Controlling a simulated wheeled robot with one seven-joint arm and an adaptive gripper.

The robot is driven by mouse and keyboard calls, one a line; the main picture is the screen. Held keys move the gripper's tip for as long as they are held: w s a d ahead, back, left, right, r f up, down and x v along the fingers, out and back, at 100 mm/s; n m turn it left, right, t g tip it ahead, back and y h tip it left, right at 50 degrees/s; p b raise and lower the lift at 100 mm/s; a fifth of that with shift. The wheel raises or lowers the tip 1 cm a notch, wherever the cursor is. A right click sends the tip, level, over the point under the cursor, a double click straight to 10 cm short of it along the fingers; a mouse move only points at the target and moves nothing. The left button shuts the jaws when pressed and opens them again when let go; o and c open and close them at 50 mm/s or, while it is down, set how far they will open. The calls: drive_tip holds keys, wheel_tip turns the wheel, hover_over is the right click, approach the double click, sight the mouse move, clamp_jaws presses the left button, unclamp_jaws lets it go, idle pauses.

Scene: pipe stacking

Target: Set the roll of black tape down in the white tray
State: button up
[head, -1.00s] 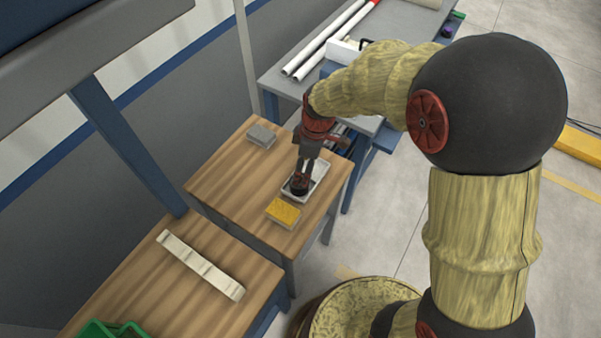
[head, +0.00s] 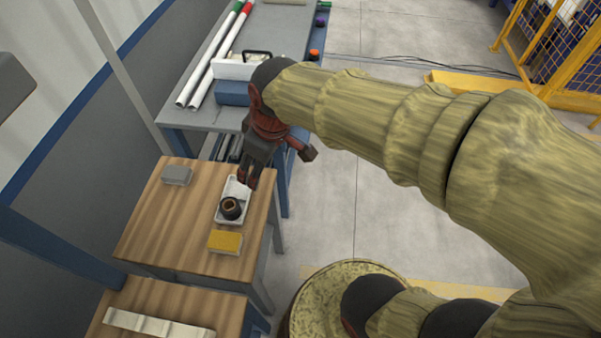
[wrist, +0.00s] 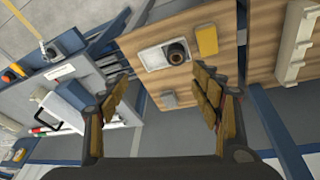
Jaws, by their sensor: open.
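The roll of black tape (head: 231,208) lies in the near end of the white tray (head: 221,217) on the wooden table. In the wrist view the tape roll (wrist: 176,54) also sits inside the tray (wrist: 152,58), at one end, with nothing holding it. My gripper (head: 247,187) is open and empty, raised above the far end of the tray and apart from the tape. In the wrist view its fingers (wrist: 158,88) are spread wide with nothing between them. My gripper hides part of the tray's far end in the head view.
A yellow sponge-like block (head: 225,242) lies close to the tray's near end. A grey block (head: 176,175) lies at the table's far left. Beyond stands a grey bench (head: 190,117) with long white pipes (head: 213,60) and a blue box (head: 233,93).

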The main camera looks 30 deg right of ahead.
drive_tip(key=s+d+r+m+t, duration=0.1)
drive_tip(key=s+d+r+m, duration=0.1)
drive_tip(key=s, duration=0.3)
drive_tip(key=s+d+r+m+t+h, duration=0.1)
drive_tip(key=s+d+r+m, duration=0.1)
drive_tip(key=s+m, duration=0.2)
drive_tip(key=shift+s+d+r+m, duration=0.25)
drive_tip(key=shift+s+d+m, duration=0.1)
drive_tip(key=shift+s, duration=0.15)
idle(0.5)
